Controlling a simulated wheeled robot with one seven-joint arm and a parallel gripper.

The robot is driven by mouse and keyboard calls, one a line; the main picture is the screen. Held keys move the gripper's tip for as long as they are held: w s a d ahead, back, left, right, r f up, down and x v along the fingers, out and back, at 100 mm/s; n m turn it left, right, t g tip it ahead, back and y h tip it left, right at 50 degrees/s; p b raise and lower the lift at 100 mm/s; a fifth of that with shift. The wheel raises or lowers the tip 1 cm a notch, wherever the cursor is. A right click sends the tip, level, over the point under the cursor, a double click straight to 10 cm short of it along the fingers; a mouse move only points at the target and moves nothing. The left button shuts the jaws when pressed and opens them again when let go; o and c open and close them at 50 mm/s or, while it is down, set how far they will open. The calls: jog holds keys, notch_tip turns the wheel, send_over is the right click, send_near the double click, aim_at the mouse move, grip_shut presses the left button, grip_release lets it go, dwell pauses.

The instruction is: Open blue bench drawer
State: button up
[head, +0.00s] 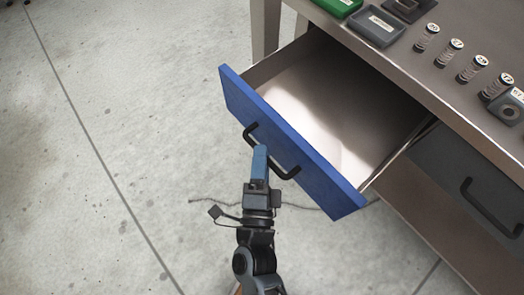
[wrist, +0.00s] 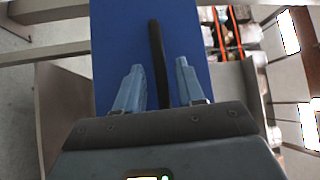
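The blue bench drawer (head: 292,140) is pulled well out of the bench, and its light interior is in view and looks empty. Its black bar handle (head: 285,174) is on the blue front. My gripper (head: 260,150) is at the middle of that handle. In the wrist view the two light-blue fingers (wrist: 160,82) are apart, with the black handle (wrist: 157,45) between them and a gap on each side. The blue front (wrist: 120,30) fills the middle behind them.
A dark grey drawer (head: 450,165) with a black handle is shut, right of the blue one. On the bench top (head: 440,82) are a green tray (head: 337,5), a grey tray (head: 375,26) and several small spring-like weights. The concrete floor left of the drawer is clear.

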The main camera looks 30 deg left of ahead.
jog(key=r+v, duration=0.1)
jog(key=v, duration=0.5)
jog(key=shift+f+b, duration=0.4)
jog(key=shift+f, duration=0.1)
jog(key=shift+s, duration=0.15)
jog(key=s+d+r+n+g+h, duration=0.1)
jog(key=s+d+r+n+h, duration=0.2)
jog(key=d, duration=0.7)
jog(key=s+d+r+n+g+h, duration=0.1)
jog(key=s+d+r+n+h, duration=0.1)
jog(key=s+d+r+n, duration=0.2)
jog(key=s+d+r+n+h, duration=0.3)
jog(key=s+d+r, duration=0.6)
jog(key=d, duration=0.8)
jog(key=shift+r+n+g+h+p, duration=0.3)
jog(key=shift+r+n+g+p, duration=0.15)
jog(key=shift+n, duration=0.25)
